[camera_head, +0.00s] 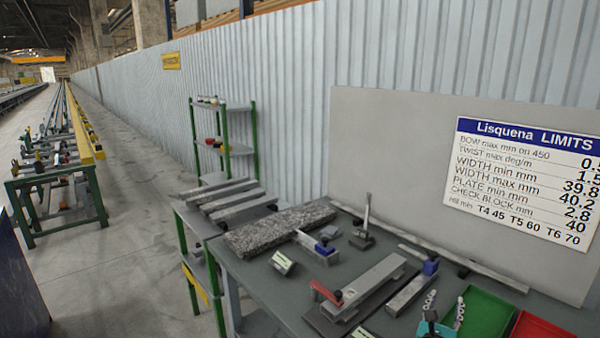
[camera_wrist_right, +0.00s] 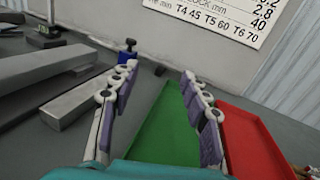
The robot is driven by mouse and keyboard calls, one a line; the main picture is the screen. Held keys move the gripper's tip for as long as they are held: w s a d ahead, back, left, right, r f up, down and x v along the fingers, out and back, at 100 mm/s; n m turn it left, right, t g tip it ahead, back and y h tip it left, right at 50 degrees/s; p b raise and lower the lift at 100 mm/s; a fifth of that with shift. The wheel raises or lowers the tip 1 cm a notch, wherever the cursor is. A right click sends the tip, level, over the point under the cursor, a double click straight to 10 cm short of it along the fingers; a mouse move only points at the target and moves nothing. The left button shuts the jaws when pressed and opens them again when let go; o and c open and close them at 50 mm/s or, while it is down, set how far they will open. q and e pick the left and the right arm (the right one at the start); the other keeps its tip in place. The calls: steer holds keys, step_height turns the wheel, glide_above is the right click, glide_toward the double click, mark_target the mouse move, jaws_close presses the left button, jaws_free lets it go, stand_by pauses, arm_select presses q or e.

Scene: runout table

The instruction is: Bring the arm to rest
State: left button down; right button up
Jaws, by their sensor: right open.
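My right gripper (camera_head: 446,299) shows at the bottom right of the head view, over the near part of the grey table (camera_head: 262,290). In the right wrist view the two fingers of this gripper (camera_wrist_right: 158,76) stand wide apart with nothing between them. A green tray (camera_head: 489,315) is just right of the gripper in the head view. The green tray also lies below and beyond the fingers in the wrist view (camera_wrist_right: 172,138). My left gripper is not in view.
A red tray (camera_head: 538,328) lies right of the green one. Left of the gripper are a metal bar (camera_head: 408,293) with a blue clamp, a long block (camera_head: 372,278) and a granite plate (camera_head: 270,232). A limits board (camera_head: 530,175) stands behind. Floor (camera_head: 140,220) at left is clear.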

steer(key=w+a+r+n+t+y, duration=0.1)
steer(key=a+r+n+t+y, duration=0.15)
steer(key=a+n, duration=0.3)
steer(key=a+r+n+t+y, duration=0.1)
steer(key=a+r+n+y, duration=0.3)
steer(key=n, duration=0.3)
steer(key=s+a+n+g+y, duration=0.3)
steer(key=s+a+n+y, duration=0.2)
steer(key=a+n, duration=0.65)
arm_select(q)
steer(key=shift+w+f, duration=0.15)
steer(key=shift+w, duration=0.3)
arm_select(e)
steer(key=s+f+n+g, duration=0.4)
steer(key=s+f+n, duration=0.2)
steer(key=s+n, duration=0.2)
steer(key=s+f+n+g+h, duration=0.1)
steer(key=s+f+n+g, duration=0.3)
steer(key=s+n, duration=0.5)
steer(key=s+f, duration=0.2)
steer(key=s, duration=0.1)
steer(key=shift+s+d+f+n, duration=0.15)
steer(key=shift+s+d+n, duration=0.15)
steer(key=shift+d, duration=0.1)
